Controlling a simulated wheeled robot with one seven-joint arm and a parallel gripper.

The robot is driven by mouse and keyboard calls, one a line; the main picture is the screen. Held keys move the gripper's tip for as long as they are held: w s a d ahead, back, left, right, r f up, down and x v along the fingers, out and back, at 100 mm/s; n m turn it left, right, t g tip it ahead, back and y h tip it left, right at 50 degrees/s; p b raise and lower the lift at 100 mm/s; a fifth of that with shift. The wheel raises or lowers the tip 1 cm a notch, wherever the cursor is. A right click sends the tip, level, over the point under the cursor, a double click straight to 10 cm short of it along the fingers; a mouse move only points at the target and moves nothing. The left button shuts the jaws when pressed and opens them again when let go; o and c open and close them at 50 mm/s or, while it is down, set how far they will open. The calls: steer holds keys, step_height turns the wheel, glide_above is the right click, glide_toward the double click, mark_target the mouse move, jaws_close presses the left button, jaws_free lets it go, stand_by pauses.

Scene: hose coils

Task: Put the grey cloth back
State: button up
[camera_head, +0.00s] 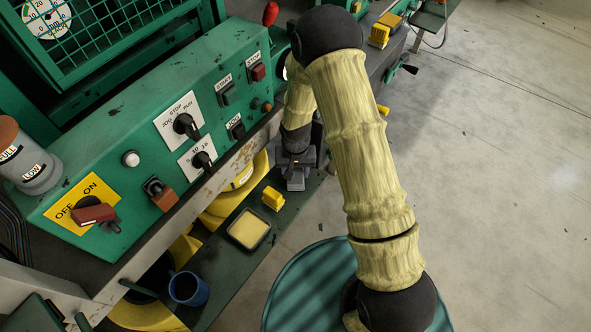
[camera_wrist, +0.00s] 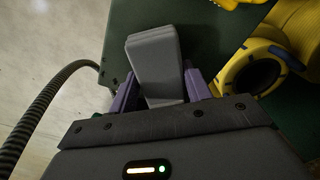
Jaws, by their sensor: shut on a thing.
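The grey cloth (camera_wrist: 153,52) looks like a stiff, folded grey block in the wrist view. It stands up between the two purple fingers of my gripper (camera_wrist: 162,90), which is shut on it. Its lower end is hidden by the gripper body. In the head view my gripper (camera_head: 295,172) points down over the far part of the dark green shelf, below the control panel. The cloth is hard to tell from the grey gripper there, and I cannot tell whether it touches the shelf.
On the shelf (camera_head: 228,262) are a yellow block (camera_head: 273,198), a tray (camera_head: 236,243) with a yellow pad and a blue mug (camera_head: 188,289). Yellow hose coils (camera_head: 230,203) lie beneath the panel (camera_head: 95,180). A teal drum (camera_head: 300,290) stands in front. Floor at right is clear.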

steer(key=shift+f, duration=0.35)
stand_by(0.3)
steer(key=o, duration=1)
steer(key=shift+c, duration=0.2)
steer(key=shift+r+p, duration=2.55)
steer(key=shift+r, duration=1.5)
step_height(320, 180, up, 17)
steer(key=b, duration=0.3)
steer(key=shift+r, duration=0.2)
